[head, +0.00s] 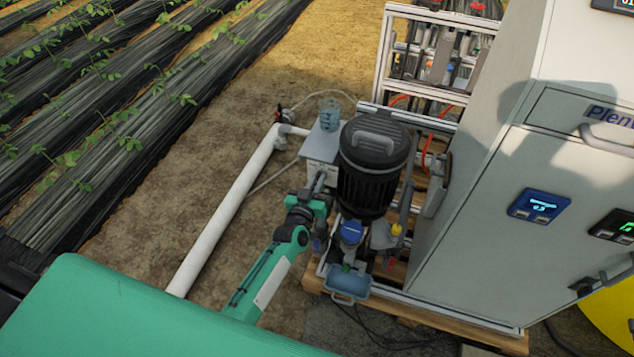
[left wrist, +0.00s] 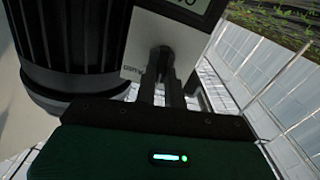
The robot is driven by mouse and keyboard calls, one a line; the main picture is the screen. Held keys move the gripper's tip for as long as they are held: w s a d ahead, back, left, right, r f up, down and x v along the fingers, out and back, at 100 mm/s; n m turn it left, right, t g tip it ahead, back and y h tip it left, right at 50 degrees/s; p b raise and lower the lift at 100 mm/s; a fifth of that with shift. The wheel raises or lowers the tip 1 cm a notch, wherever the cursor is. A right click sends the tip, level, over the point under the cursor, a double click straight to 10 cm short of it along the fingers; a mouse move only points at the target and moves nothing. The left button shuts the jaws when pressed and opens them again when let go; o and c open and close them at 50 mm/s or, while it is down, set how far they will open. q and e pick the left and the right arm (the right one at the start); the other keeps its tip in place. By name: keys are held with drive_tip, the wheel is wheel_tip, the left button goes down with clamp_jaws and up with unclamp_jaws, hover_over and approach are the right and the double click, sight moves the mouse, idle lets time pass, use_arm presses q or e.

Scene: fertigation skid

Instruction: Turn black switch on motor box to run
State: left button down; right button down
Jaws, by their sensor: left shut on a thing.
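The motor box (head: 319,148) is a pale box in the middle of the head view, left of a large black canister. In the left wrist view its white face (left wrist: 140,45) is tilted and carries small, partly covered lettering. The black switch (left wrist: 160,57) shows on that face, at my fingertips. My left gripper (head: 320,182) reaches the near side of the box. In the left wrist view its two dark fingers (left wrist: 163,78) are shut on the switch. The switch's exact setting cannot be read. My right gripper is not in view.
The black ribbed canister (head: 372,170) stands close to the right of my left gripper. A clear beaker (head: 329,115) stands on the box. A blue-capped fitting (head: 350,233) is nearby. A grey cabinet (head: 480,200) fills the right. A white pipe (head: 225,215) runs along bare soil at left.

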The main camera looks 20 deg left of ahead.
use_arm(q)
drive_tip(key=n, duration=0.2)
drive_tip(key=shift+a+n, duration=0.1)
drive_tip(key=shift+n, duration=0.2)
drive_tip(key=n+b, duration=0.1)
drive_tip(key=n, duration=0.3)
drive_tip(key=shift+a+f, duration=0.15)
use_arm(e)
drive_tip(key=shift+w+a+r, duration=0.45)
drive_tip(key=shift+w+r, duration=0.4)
use_arm(q)
drive_tip(key=shift+n, duration=0.3)
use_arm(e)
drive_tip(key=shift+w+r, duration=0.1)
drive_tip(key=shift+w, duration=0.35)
use_arm(q)
drive_tip(key=c, duration=1.5)
unclamp_jaws()
